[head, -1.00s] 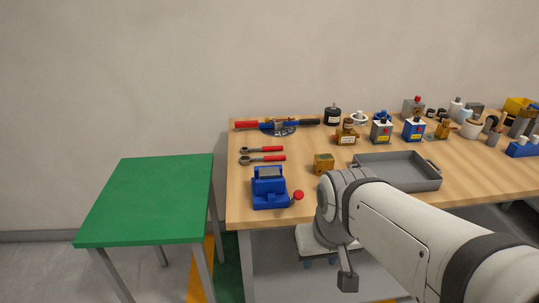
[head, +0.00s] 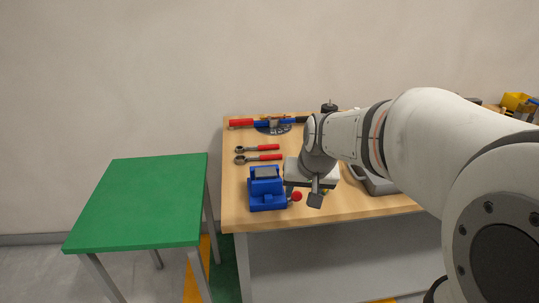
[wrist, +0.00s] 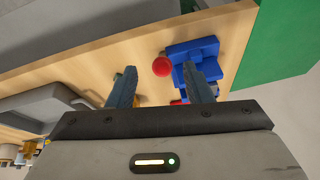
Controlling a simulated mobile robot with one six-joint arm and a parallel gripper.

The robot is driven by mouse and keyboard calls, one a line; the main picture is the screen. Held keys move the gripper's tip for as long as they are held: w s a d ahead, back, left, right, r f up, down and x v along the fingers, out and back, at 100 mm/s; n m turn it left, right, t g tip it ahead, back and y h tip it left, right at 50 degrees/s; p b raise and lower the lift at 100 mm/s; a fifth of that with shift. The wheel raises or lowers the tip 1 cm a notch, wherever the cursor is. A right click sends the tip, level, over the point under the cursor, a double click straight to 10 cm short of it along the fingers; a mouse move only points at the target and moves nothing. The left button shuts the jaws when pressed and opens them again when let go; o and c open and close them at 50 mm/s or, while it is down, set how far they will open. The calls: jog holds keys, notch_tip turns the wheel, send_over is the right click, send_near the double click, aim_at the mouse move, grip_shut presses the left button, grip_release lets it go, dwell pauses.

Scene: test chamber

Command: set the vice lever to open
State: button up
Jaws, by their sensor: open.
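The blue vice (head: 267,192) stands at the front left corner of the wooden bench, with a grey block face on top. Its lever ends in a red ball knob (head: 297,196), low on the vice's right side. My gripper (wrist: 158,70) is open, and its two fingers point toward the bench. In the wrist view the red knob (wrist: 161,67) shows between the fingertips, and the blue vice (wrist: 204,48) is partly behind the right finger. In the head view my gripper is just right of the vice, its fingers mostly hidden. I cannot tell whether they touch the lever.
Two red-handled wrenches (head: 262,157) lie behind the vice. A red and blue bar tool (head: 270,123) lies at the back. A grey tray (head: 372,178) is to the right, partly behind my arm. A green table (head: 140,200) stands at left with a clear top.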

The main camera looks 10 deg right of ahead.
aim_at(295, 197)
jog(key=w, duration=0.2)
jog(key=shift+w+f, duration=0.3)
jog(key=shift+f, duration=0.05)
jog(key=x, duration=0.7)
jog(key=shift+w, duration=0.15)
jog(key=shift+c, duration=0.6)
grip_shut()
jog(key=shift+d, duration=0.1)
